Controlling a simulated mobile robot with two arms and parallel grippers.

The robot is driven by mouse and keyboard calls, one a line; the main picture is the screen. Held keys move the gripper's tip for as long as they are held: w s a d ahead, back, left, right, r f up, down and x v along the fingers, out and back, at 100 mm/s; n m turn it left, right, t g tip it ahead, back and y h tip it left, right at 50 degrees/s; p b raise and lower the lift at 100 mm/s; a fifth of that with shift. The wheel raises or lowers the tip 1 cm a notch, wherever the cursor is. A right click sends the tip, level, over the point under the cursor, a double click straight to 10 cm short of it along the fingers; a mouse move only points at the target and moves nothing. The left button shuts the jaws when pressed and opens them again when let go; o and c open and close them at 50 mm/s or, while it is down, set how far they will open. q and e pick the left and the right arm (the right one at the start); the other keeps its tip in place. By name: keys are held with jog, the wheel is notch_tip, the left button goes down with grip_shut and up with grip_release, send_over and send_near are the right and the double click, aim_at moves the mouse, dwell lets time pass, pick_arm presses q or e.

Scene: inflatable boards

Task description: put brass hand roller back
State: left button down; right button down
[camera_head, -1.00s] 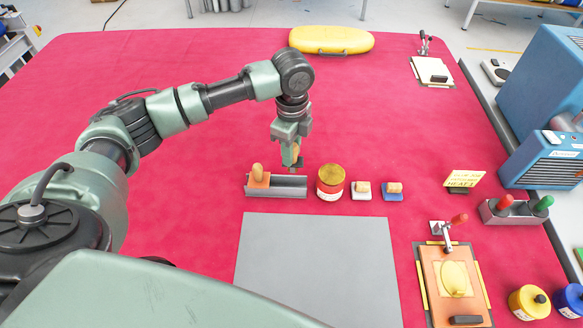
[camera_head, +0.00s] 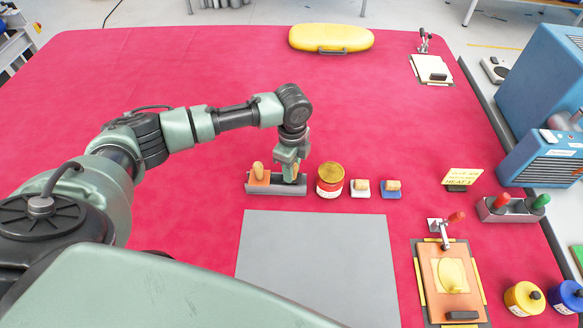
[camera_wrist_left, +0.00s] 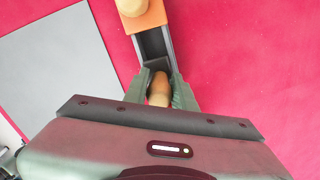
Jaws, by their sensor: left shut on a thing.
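My left gripper (camera_head: 289,178) points down at the right end of a grey open tray (camera_head: 275,190). It is shut on the wooden handle of the brass hand roller, which shows between the fingers in the left wrist view (camera_wrist_left: 159,88). The fingers hide most of the roller in the head view, and I cannot see its brass part clearly. It is down at the tray, but I cannot tell whether it rests on the bottom. My right gripper is not in view.
An orange block with a wooden knob (camera_head: 258,172) fills the tray's left end. A red and yellow can (camera_head: 330,180) stands close to the tray's right, then two small wooden-handled blocks. A grey mat (camera_head: 315,260) lies in front.

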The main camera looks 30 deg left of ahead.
pick_arm(q)
jog(key=shift+f, duration=0.3)
jog(key=c, duration=1.1)
grip_release()
jog(key=shift+c, duration=0.2)
notch_tip(320, 180, up, 12)
jog(key=b, duration=0.2)
jog(key=shift+w+f+b, duration=0.1)
jog(key=shift+w+b, duration=0.05)
jog(key=shift+b, duration=0.15)
jog(key=shift+r, duration=0.55)
